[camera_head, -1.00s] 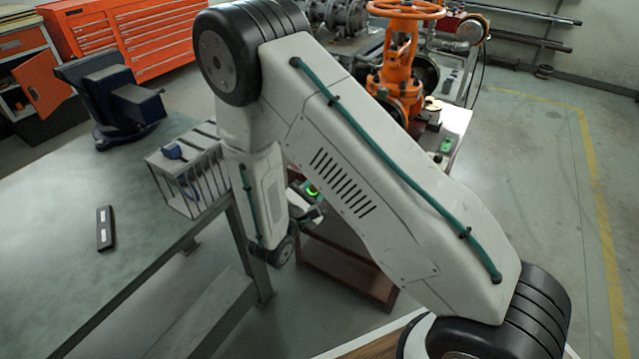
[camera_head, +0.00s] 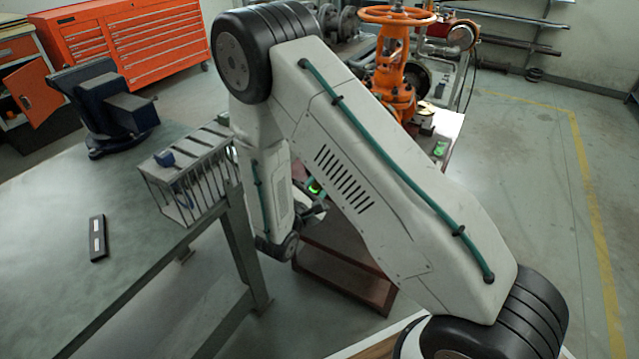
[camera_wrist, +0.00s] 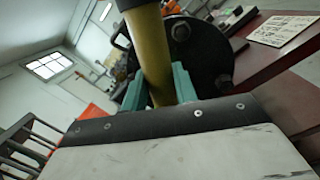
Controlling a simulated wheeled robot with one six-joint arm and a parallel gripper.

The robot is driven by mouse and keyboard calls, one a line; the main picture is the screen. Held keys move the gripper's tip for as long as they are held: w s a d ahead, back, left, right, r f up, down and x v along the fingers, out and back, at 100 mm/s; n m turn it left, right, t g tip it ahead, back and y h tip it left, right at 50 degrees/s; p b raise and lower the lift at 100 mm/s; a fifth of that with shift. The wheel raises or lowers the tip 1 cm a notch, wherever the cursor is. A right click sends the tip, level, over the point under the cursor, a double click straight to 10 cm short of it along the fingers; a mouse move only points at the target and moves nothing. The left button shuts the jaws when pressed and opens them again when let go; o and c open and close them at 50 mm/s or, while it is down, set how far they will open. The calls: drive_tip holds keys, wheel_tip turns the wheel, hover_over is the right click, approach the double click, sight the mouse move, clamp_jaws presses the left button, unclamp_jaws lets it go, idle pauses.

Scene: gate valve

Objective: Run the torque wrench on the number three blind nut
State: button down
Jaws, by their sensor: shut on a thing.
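In the wrist view my gripper (camera_wrist: 160,88) has its two teal fingers closed around a yellow shaft (camera_wrist: 150,38), which looks like the torque wrench's handle. The shaft rises out of the top of the picture, so its head is not visible. Behind it is a dark round flange (camera_wrist: 205,58) with a nut (camera_wrist: 181,32) near the top and another nut (camera_wrist: 225,82) at lower right. I cannot tell which is number three, or whether the wrench touches one. In the head view my arm hides the gripper and wrench; the orange gate valve (camera_head: 394,78) stands beyond it.
A workbench (camera_head: 50,285) at left carries a blue vise (camera_head: 115,108), a wire tool rack (camera_head: 190,178) and a small black bar (camera_head: 97,238). A reddish stand (camera_head: 342,268) is beside my arm. Orange drawer cabinets (camera_head: 130,45) are behind. The floor at right is open.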

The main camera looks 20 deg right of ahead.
drive_tip(key=shift+w+d, duration=0.1)
drive_tip(key=shift+d, duration=0.05)
idle(0.3)
drive_tip(key=shift+x, duration=2.4)
idle(2.4)
drive_tip(key=shift+a+f, duration=0.1)
drive_tip(key=shift+a, duration=0.1)
idle(2.0)
